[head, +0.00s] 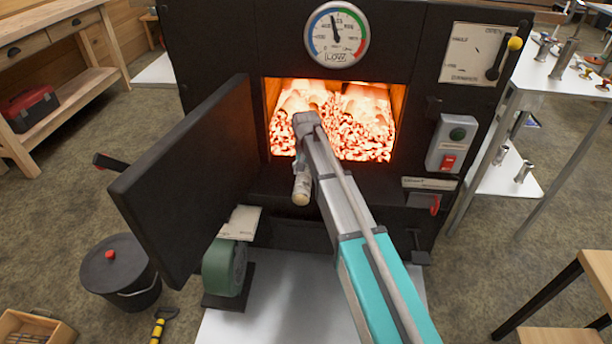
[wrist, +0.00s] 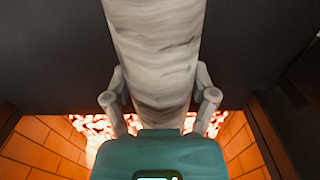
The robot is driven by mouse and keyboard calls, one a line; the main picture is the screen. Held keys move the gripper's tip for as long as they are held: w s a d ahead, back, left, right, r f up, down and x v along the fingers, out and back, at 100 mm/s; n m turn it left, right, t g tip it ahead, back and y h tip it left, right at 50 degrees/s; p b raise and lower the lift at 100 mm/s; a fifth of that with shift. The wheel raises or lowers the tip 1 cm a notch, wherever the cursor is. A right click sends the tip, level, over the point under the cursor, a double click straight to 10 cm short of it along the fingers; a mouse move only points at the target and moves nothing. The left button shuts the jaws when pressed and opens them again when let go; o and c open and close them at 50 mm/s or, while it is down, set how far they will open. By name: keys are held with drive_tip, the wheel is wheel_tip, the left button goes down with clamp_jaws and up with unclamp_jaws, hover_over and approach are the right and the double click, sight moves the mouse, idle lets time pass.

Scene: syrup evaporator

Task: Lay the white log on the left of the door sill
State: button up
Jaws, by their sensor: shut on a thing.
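The white log (head: 301,188) is pale, with its cut end showing just in front of the firebox opening in the head view. In the wrist view the log (wrist: 152,50) fills the middle and runs up out of the picture. My gripper (wrist: 161,98) has a finger on each side of it and is shut on it. In the head view my gripper (head: 303,163) is mostly hidden by my arm. The dark door sill (head: 370,183) runs below the opening; the log is over its left half. I cannot tell whether it touches the sill.
The firebox (head: 355,120) glows with embers right behind my gripper. Its black door (head: 185,185) stands open to the left. A green blower (head: 222,268) sits low in front. A control box (head: 452,143) and a red-tagged lever (head: 434,205) are on the right.

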drive_tip(key=shift+w+f+b, duration=0.45)
drive_tip(key=shift+w+f, duration=0.1)
drive_tip(key=shift+w, duration=0.25)
drive_tip(key=shift+w+f+b, duration=0.45)
drive_tip(key=shift+w+f, duration=0.05)
drive_tip(key=shift+w, duration=0.25)
drive_tip(key=o, duration=1.2)
drive_tip(key=shift+r, duration=0.1)
